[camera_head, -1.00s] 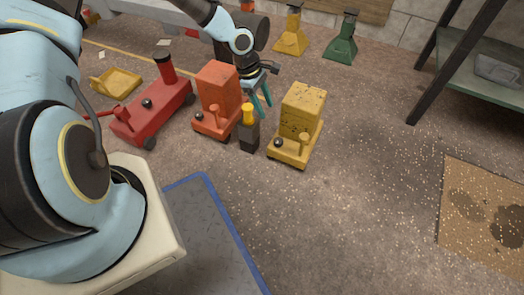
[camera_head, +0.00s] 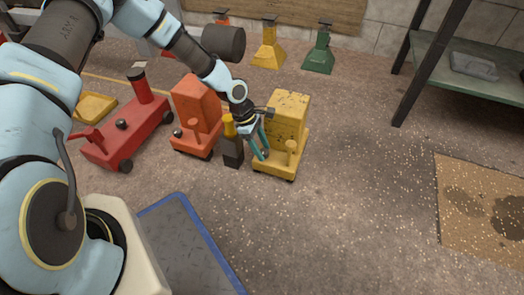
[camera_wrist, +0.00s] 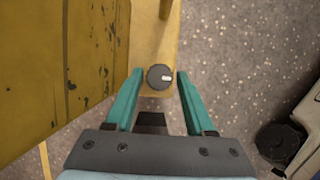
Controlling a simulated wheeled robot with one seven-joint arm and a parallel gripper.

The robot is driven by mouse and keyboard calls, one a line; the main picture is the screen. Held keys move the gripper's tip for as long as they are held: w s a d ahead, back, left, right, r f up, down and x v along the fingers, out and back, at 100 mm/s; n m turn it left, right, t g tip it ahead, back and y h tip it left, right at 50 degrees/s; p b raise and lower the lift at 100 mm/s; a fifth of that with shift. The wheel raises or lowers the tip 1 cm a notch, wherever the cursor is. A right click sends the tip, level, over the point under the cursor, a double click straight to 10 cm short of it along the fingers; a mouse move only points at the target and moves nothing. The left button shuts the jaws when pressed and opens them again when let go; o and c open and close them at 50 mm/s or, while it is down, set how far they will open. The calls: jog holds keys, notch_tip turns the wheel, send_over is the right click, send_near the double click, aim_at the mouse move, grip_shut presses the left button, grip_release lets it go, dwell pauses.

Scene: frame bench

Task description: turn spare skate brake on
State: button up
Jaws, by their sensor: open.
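The yellow skate (camera_head: 278,166) stands on the floor right of the orange and red ones, carrying a scuffed yellow block (camera_head: 288,115). I cannot tell which skate is the spare. My gripper (camera_wrist: 159,76) is open, with one teal finger on each side of the knob and narrow gaps showing. In the head view my gripper (camera_head: 262,155) is low over the skate's near left corner and mostly hides the knob.
A dark post with a yellow top (camera_head: 231,145) stands close left of the yellow skate. The orange skate (camera_head: 195,120) and red skate (camera_head: 127,132) are further left. A short yellow peg (camera_head: 291,152) rises from the deck. Floor to the right is clear up to the brown mat (camera_head: 475,215).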

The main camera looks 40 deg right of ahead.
grip_shut()
dwell(0.5)
